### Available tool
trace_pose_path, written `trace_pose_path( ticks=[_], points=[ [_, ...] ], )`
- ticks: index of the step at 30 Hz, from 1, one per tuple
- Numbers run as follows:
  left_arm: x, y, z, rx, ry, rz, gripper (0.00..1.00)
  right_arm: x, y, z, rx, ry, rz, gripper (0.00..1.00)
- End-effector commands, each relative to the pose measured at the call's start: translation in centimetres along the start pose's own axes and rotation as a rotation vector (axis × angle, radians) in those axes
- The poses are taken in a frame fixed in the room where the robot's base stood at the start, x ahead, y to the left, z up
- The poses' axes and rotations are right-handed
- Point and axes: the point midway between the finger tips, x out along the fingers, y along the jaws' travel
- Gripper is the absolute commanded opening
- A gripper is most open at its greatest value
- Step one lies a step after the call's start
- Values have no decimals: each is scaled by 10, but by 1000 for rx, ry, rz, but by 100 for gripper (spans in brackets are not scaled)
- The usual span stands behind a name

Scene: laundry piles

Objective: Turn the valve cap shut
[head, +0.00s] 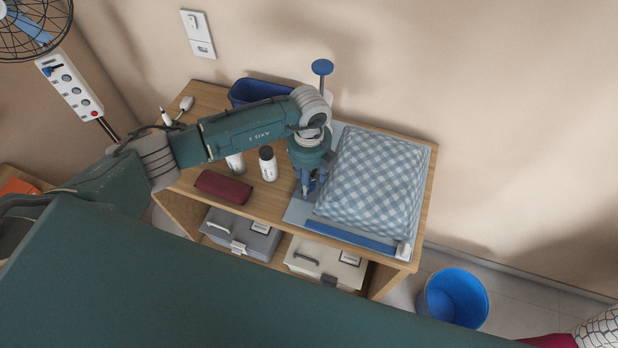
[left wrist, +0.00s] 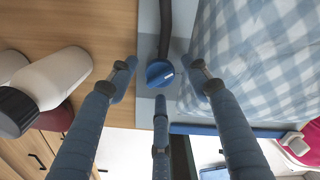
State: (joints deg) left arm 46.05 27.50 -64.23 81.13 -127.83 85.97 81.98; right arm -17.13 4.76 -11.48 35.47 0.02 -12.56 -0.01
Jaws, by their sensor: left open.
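The valve cap (left wrist: 160,73) is a round blue knob with a small white mark, at the end of a dark hose (left wrist: 165,30), beside the blue-and-white checked bag (left wrist: 265,60). The checked bag also shows puffed up in the head view (head: 372,180). My left gripper (left wrist: 160,82) is open, with its three fingers spread around the cap; I cannot tell whether any finger touches it. In the head view my left gripper (head: 307,186) points down at the left edge of the bag and hides the cap. My right gripper is not in view.
The bag lies on a grey board (head: 297,212) on a wooden shelf unit (head: 255,200). White bottles with dark caps (head: 268,165), a dark red cloth roll (head: 222,187), a blue bin (head: 260,88) and a blue-handled pump (head: 322,67) stand nearby. A blue bucket (head: 453,296) is on the floor.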

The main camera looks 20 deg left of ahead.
Motion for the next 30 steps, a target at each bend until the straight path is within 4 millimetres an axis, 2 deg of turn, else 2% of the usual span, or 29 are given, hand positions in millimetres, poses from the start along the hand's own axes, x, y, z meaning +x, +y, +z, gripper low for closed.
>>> trace_pose_path(
  ticks=[5,12,18,23,30],
  points=[
    [-24,-1,1,1,-3,-5,48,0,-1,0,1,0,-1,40],
    [-76,-1,1,1,-4,-4,48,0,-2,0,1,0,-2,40],
    [-107,0,1,-1,-2,-2,48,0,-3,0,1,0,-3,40],
    [-118,0,1,0,-1,-1,48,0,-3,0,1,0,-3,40],
    [-119,0,0,-1,-1,-1,48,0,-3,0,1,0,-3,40]
  ],
)
